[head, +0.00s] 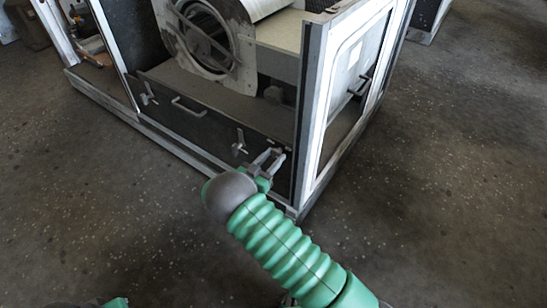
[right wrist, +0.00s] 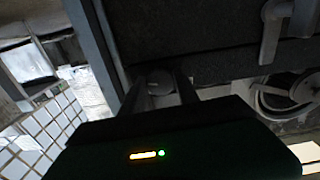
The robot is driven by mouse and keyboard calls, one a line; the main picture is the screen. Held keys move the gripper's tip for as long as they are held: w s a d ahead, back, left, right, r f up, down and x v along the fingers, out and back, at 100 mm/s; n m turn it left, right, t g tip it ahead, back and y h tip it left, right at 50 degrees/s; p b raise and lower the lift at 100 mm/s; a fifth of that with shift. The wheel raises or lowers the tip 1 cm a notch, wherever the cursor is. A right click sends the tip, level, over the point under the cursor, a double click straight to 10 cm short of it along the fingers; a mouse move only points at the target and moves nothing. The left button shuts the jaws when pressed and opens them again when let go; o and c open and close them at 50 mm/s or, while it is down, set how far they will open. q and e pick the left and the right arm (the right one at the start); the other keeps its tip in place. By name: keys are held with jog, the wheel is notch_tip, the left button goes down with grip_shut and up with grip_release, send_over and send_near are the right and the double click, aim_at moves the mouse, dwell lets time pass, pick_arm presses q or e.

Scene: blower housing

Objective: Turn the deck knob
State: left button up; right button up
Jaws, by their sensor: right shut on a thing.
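A small round grey knob (right wrist: 157,80) shows between the two fingers of my right gripper (right wrist: 159,92) in the right wrist view. In the head view my right gripper (head: 270,157) reaches the dark front panel (head: 200,125) of the blower housing near its right corner. There the fingers largely hide the knob. The gripper is shut on the knob. The knob's turn angle cannot be told. My left gripper is not in view; only a bit of green arm shows at the bottom left edge.
Two T-shaped latches (head: 148,94) and (head: 239,144) and a bar handle (head: 189,107) stick out from the panel. A pale metal corner post (head: 308,110) stands close to the right of my gripper. The round blower (head: 207,38) sits above. The floor (head: 440,170) is clear.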

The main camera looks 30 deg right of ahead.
grip_shut()
jog(key=n+p, duration=0.2)
jog(key=shift+a+n+p, duration=0.1)
jog(key=shift+n+p, duration=0.3)
jog(key=o, duration=1)
grip_release()
jog(key=shift+o, duration=0.2)
jog(key=p+v, duration=0.5)
jog(key=v, duration=1.2)
jog(key=shift+w, duration=0.1)
